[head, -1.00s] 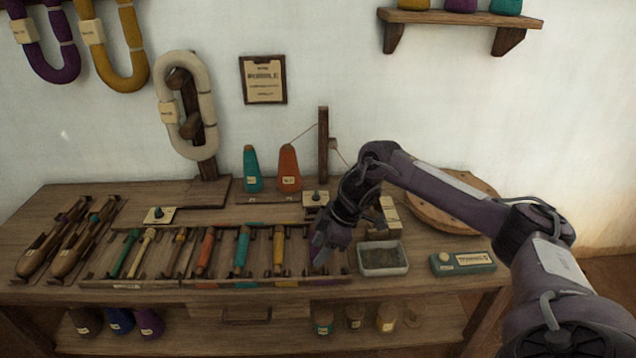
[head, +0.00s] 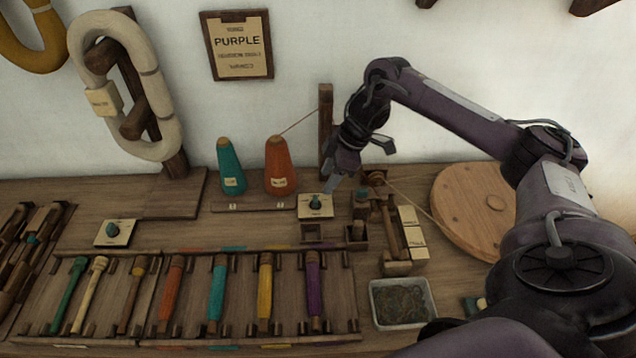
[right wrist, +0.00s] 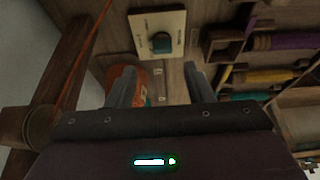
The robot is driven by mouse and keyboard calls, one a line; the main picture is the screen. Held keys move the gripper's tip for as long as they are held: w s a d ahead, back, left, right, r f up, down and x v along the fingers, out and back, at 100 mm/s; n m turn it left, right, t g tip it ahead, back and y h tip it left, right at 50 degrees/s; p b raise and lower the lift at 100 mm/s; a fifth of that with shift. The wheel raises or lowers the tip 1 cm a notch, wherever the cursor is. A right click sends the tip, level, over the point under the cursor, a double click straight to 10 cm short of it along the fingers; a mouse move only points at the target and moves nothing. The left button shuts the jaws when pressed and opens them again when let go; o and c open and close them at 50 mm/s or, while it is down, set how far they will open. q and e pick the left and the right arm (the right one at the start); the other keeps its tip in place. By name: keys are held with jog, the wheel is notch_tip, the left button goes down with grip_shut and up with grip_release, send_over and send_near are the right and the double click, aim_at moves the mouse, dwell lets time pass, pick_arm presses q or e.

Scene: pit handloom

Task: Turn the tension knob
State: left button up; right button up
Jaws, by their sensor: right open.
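A dark teal knob (head: 315,203) sits on a small cream plate at the back of the bench, in front of the orange cone. In the right wrist view the knob (right wrist: 161,42) lies ahead of the fingertips, roughly between their lines; the plate's lettering is too small to read. My right gripper (head: 354,170) is open and empty, just above and to the right of this knob, apart from it. Its two fingers (right wrist: 160,78) show spread in the wrist view. A second similar knob (head: 114,229) on a cream plate is further left. My left gripper is out of view.
A teal cone (head: 230,168) and an orange cone (head: 279,168) stand behind the knob; a wooden post (head: 325,120) rises close to my right gripper. A rack of coloured bobbins (head: 341,285) lies in front. A grey tray (head: 430,318) and round wooden disc (head: 473,205) are to the right.

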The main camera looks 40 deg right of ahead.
aim_at(316, 199)
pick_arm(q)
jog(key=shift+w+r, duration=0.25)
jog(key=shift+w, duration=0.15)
pick_arm(e)
jog(key=x, duration=0.7)
jog(key=shift+s+a, duration=0.15)
jog(key=shift+c, duration=0.5)
jog(key=c, duration=0.9)
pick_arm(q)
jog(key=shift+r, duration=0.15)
pick_arm(e)
jog(key=shift+r, duration=0.1)
